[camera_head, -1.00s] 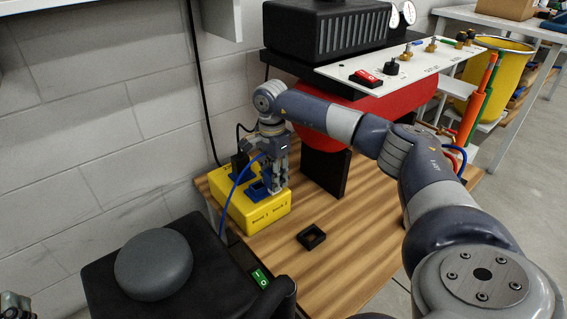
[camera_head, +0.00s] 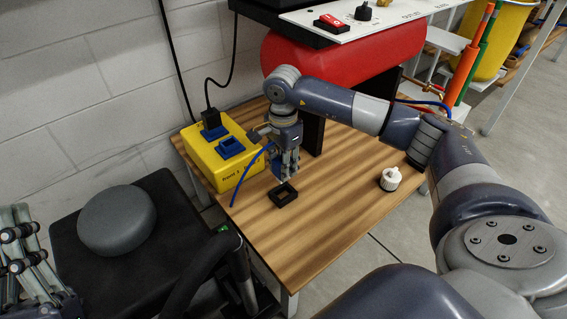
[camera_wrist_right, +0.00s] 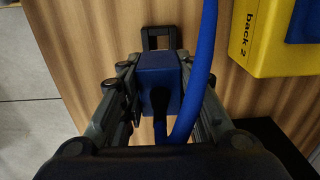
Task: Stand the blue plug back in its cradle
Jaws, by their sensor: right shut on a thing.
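The blue plug (camera_wrist_right: 158,72) is between the fingers of my right gripper (camera_head: 289,168), which is shut on it. A blue cable (camera_wrist_right: 205,50) runs from the plug. The cradle (camera_head: 283,195), a small black square frame, lies on the wooden table just below the plug. In the right wrist view the cradle (camera_wrist_right: 160,31) shows just beyond the plug, partly covered by it. The plug appears apart from the cradle, above it. My left gripper (camera_head: 22,250) is at the left edge, partly out of frame; its jaw state is unclear.
A yellow socket box (camera_head: 219,160) stands at the table's back left, with a black plug (camera_head: 211,117) in one blue socket and the other socket empty. A white-capped item (camera_head: 390,179) stands at the right. A red tank (camera_head: 340,65) is behind. The table's front is clear.

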